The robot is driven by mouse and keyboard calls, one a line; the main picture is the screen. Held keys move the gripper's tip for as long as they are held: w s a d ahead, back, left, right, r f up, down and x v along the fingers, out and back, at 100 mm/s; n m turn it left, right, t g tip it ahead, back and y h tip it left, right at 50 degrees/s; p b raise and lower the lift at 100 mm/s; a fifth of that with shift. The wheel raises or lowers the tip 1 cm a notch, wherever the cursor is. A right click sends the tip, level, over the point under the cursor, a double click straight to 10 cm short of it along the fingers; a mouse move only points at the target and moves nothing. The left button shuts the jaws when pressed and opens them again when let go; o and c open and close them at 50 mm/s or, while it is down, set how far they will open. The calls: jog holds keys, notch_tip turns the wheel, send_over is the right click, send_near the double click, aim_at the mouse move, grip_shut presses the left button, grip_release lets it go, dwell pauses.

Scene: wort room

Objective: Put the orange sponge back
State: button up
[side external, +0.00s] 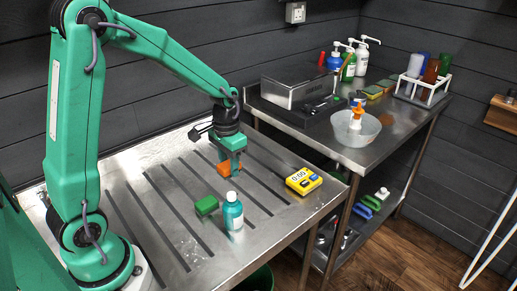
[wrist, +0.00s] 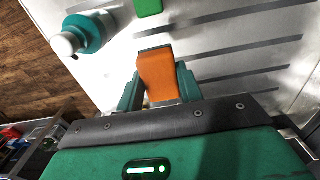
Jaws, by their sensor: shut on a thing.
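The orange sponge (side external: 226,168) is a small orange block held between the fingers of my green gripper (side external: 231,163). It also shows in the wrist view (wrist: 158,75), with a gripper finger on each side. My gripper is shut on it, over the slotted metal table (side external: 140,165). Whether the sponge touches the table top cannot be told for certain.
A green block (side external: 207,205) and a teal bottle with a white cap (side external: 233,215) stand close by in front. A yellow timer (side external: 303,181) lies to the right. A second metal table holds a sink-like box (side external: 297,87), a clear bowl (side external: 357,127), pump bottles (side external: 348,62) and a white rack (side external: 421,91).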

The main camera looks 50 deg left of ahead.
jog(key=shift+f, duration=4.35)
jog(key=shift+f, duration=0.15)
jog(key=o, duration=0.9)
notch_tip(320, 180, up, 11)
jog(key=shift+f, duration=0.1)
jog(key=shift+r, duration=0.8)
jog(key=shift+r, duration=0.1)
